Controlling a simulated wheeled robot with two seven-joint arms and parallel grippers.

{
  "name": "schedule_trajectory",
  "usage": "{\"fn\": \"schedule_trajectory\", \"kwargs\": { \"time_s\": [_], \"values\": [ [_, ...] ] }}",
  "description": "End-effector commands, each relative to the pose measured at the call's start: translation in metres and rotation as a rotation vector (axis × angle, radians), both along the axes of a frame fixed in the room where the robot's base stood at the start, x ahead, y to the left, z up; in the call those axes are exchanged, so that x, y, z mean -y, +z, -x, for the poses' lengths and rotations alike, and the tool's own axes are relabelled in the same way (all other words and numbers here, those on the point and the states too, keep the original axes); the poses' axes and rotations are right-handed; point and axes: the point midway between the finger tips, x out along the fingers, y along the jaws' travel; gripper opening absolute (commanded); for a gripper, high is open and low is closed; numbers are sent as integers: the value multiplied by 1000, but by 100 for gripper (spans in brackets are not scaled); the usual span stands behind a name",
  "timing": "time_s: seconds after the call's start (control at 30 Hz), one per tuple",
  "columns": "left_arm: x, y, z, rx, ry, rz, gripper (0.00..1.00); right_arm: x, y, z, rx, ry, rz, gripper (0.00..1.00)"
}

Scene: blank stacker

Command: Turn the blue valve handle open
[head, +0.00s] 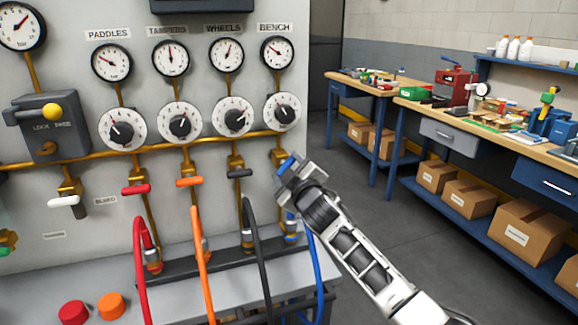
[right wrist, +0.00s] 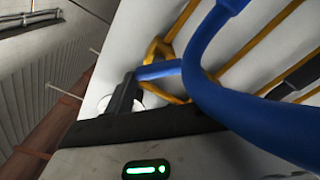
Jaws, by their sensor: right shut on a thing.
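The blue valve handle (head: 286,163) is on the rightmost brass valve, under the BENCH gauge. My right gripper (head: 291,176) is at it and hides most of it in the head view. In the right wrist view the blue handle (right wrist: 160,70) runs sideways in front of the brass fitting (right wrist: 158,50). A dark finger of my right gripper (right wrist: 124,94) meets its left end. The gripper is shut on the handle. My left gripper is not in view.
Red (head: 136,189), orange (head: 189,181) and black (head: 240,173) handles sit in a row to the left. A blue hose (head: 318,265) hangs below the gripper and crosses close in the right wrist view (right wrist: 215,100). Workbenches (head: 452,118) stand at the right, with open floor between.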

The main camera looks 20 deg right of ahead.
Motion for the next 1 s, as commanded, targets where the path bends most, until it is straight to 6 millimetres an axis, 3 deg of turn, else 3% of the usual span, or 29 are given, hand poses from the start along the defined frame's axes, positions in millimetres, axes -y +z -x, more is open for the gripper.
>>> {"fn": "schedule_trajectory", "kwargs": {
  "time_s": [0.6,1.0],
  "values": [
    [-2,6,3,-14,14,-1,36,-1,-1,0,18,1,552,34],
    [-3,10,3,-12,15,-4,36,-1,-3,0,24,0,734,34]
  ]
}}
